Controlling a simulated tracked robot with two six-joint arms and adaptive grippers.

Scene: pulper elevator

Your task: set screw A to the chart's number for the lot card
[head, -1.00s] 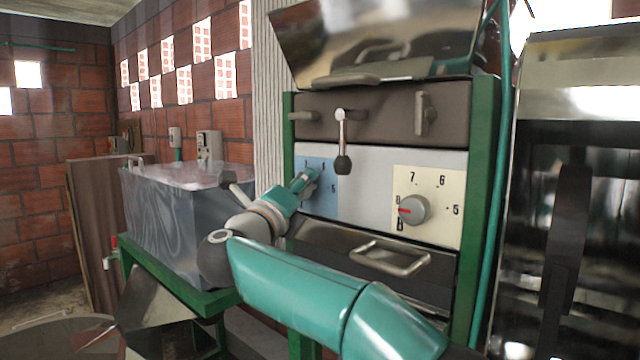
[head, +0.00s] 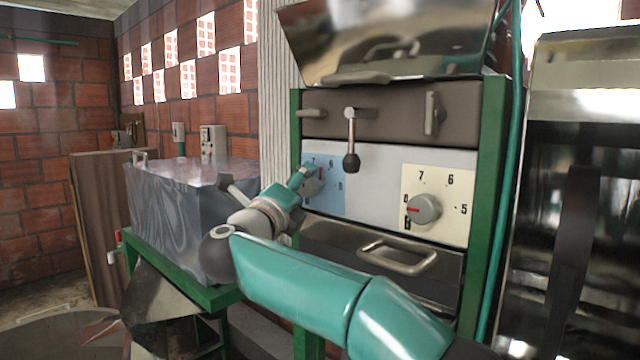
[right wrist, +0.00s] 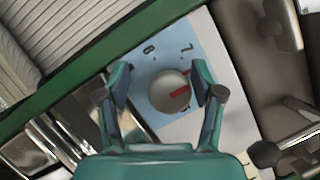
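My right gripper (head: 304,180) is at the blue dial plate (head: 331,199) on the left of the machine's front panel. In the right wrist view the gripper (right wrist: 160,84) is open, with one finger on each side of a round grey knob (right wrist: 168,92). The right finger looks close to the knob; a gap shows at the left finger. Contact cannot be told. The knob has a red mark, pointing right and slightly up in that view. The plate (right wrist: 158,65) shows a 7 and what looks like an 8. No lot card or chart is recognisable. My left gripper is out of view.
A cream plate (head: 448,225) with a second grey knob (head: 424,209) is to the right. A black-tipped lever (head: 351,160) hangs between the plates. A drawer-like handle (head: 398,258) juts out below. A metal tank (head: 190,215) stands at left.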

